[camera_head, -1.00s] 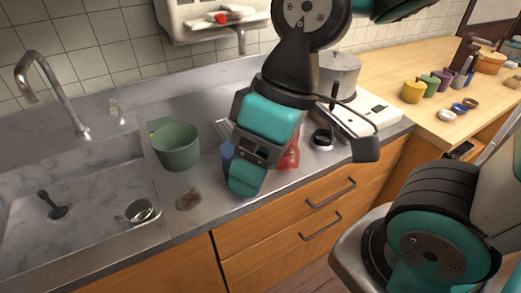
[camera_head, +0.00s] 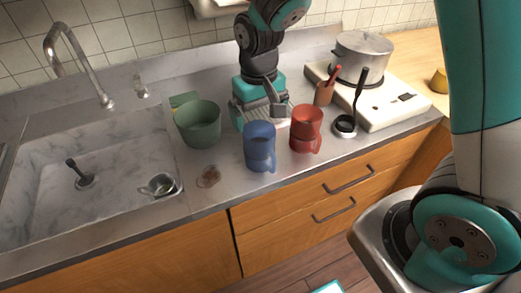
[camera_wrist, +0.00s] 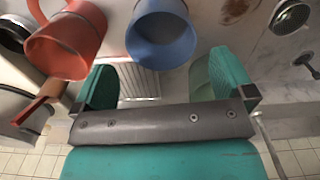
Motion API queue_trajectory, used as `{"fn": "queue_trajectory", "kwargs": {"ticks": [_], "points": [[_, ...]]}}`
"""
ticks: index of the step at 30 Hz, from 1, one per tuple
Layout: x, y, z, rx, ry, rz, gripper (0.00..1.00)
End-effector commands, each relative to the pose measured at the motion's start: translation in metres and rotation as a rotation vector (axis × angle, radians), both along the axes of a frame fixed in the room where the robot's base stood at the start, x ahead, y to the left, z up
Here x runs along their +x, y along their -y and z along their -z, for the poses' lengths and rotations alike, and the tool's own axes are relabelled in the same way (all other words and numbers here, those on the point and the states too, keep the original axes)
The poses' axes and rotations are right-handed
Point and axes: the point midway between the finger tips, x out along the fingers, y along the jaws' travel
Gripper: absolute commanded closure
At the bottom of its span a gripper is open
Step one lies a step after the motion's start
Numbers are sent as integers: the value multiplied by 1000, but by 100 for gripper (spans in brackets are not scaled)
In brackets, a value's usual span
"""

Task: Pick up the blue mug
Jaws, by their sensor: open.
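The blue mug (camera_head: 260,147) stands upright on the counter, left of the red mug (camera_head: 306,128), with its handle toward the front. In the wrist view the blue mug (camera_wrist: 162,38) is at top centre, beyond the open fingers. My gripper (camera_head: 262,108) is behind the two mugs, on their wall side, and partly hidden in the head view. In the wrist view my gripper (camera_wrist: 166,82) has its two teal fingers wide apart, with no mug between them. The red mug (camera_wrist: 66,46) lies close to the left finger there.
A green pot (camera_head: 199,126) stands left of the blue mug. The sink (camera_head: 110,165) is at left.

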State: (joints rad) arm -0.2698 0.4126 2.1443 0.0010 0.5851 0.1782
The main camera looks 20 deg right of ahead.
Motion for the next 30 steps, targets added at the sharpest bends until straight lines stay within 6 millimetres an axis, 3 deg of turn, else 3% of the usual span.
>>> {"fn": "queue_trajectory", "kwargs": {"ticks": [3, 11, 18, 27, 28, 30], "points": [[-1, 0, 19, 0, -4, 0, 0], [-3, 0, 39, 0, -3, -1, 0], [-9, 0, 74, 0, -3, 0, 0], [-8, 0, 82, 1, 1, -1, 0], [-8, 0, 82, 1, 1, -1, 2], [-8, 0, 82, 1, 1, -1, 18]]}}
